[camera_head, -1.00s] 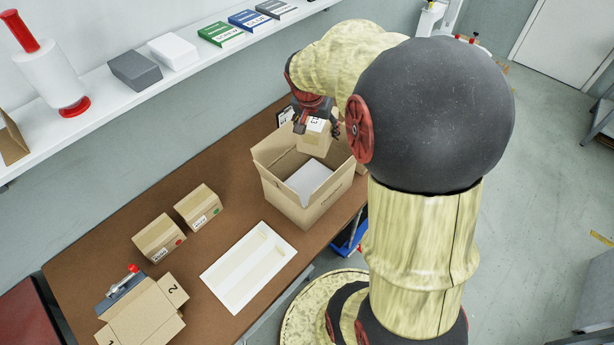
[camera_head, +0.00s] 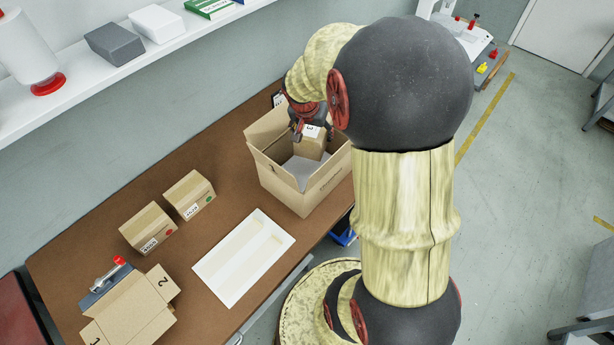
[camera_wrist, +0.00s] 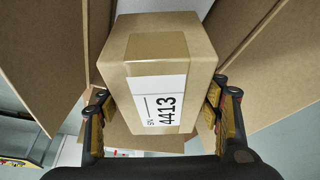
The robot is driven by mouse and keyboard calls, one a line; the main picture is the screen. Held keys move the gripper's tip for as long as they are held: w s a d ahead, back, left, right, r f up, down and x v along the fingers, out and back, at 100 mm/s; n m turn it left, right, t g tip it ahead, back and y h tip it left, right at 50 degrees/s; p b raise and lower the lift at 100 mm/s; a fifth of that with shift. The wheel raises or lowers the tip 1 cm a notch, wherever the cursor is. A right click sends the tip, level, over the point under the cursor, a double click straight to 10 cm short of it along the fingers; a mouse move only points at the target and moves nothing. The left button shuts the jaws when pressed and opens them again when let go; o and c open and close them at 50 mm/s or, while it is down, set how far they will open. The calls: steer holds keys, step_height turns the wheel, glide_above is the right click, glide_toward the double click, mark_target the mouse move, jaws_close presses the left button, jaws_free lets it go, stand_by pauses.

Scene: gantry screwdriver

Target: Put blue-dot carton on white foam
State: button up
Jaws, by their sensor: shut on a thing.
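My gripper (camera_head: 312,128) is shut on a small brown carton (camera_head: 311,146), which also shows in the wrist view (camera_wrist: 160,50) between both fingers (camera_wrist: 160,108). Its white label reads 4413; no blue dot shows on its visible faces. The carton is held over the opening of a large open box (camera_head: 300,196), its lower part within the rim. The white foam (camera_head: 293,173) lies inside this box, partly covered by the carton. I cannot tell whether carton and foam touch.
The box's flaps stand open around the carton. To its left on the brown table (camera_head: 130,205) are a white tray (camera_head: 222,290), a red-dot carton (camera_head: 147,229), a green-dot carton (camera_head: 189,194) and another open carton (camera_head: 130,310). A shelf (camera_head: 120,75) runs along the wall.

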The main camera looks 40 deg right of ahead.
mark_target(309, 145)
step_height(309, 145, down, 12)
steer(key=b, duration=0.4)
steer(key=shift+r, duration=0.15)
steer(key=shift+f+b, duration=0.2)
steer(key=shift+b, duration=0.2)
steer(key=o, duration=1.6)
steer(key=shift+o, duration=0.4)
steer(key=shift+r, duration=0.1)
steer(key=shift+a+r+p, duration=0.1)
steer(key=shift+r+p, duration=0.3)
steer(key=p+v, duration=0.4)
steer(key=v, duration=0.7)
steer(key=shift+s+a+r, duration=0.1)
steer(key=shift+a, duration=0.05)
